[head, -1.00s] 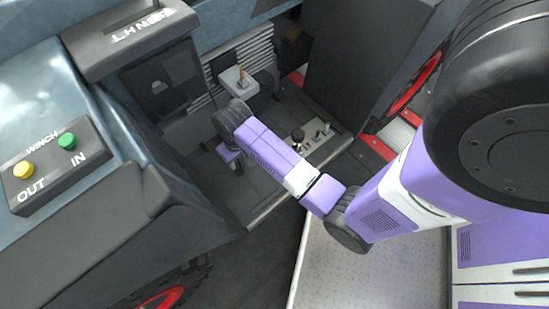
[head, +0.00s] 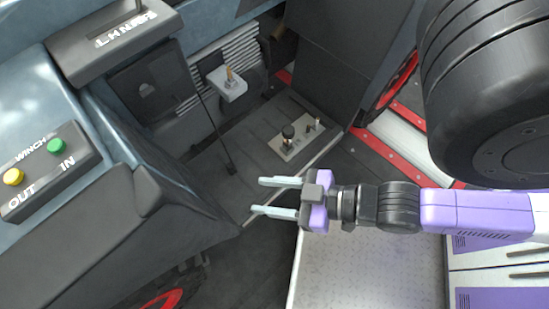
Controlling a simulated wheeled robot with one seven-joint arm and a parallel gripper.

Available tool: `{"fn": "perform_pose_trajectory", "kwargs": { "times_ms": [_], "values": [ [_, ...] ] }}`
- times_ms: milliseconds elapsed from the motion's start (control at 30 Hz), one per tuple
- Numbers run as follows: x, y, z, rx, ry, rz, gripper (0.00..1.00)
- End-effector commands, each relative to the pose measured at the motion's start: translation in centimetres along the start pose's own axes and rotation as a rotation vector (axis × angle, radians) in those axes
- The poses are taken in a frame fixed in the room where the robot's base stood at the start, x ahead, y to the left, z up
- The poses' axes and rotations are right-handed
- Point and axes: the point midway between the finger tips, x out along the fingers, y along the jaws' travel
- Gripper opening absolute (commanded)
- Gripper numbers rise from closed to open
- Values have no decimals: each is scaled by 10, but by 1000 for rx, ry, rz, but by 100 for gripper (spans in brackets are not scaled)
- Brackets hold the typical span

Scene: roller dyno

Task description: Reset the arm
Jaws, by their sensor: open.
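My gripper (head: 268,196) is in the middle of the head view, pointing left. Its two pale fingers are spread apart with nothing between them. My purple and black arm reaches in from the right edge, roughly level across the picture. The gripper appears over the vehicle's floor edge, in front of a small metal panel (head: 296,146) with a black knob and small levers. It seems to touch nothing, though its exact height is unclear.
At left, a winch box (head: 45,172) has a yellow OUT button and a green IN button. Behind it is a shifter housing (head: 120,38). A grey box with a brass-coloured lever (head: 228,84) stands further back. A textured light plate (head: 370,265) lies at lower middle.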

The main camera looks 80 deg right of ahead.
Motion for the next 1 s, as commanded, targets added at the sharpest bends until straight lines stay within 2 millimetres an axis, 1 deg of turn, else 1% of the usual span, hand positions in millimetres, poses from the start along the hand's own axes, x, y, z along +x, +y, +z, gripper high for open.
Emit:
{"fn": "perform_pose_trajectory", "kwargs": {
  "times_ms": [33,100,200,533,667,700,800,867,1000],
  "values": [
    [-10,-3,-11,-1,26,-11,45],
    [-19,-6,-24,-1,58,-20,45],
    [-24,-7,-33,-1,82,-26,45],
    [-26,-8,-36,-1,86,-26,45],
    [-29,-7,-46,-1,86,-25,45],
    [-32,-7,-52,-1,86,-25,45],
    [-48,-14,-82,-9,90,-23,45],
    [-53,-14,-97,-9,90,-22,45],
    [-66,-13,-132,-9,89,-23,45]
  ]
}}
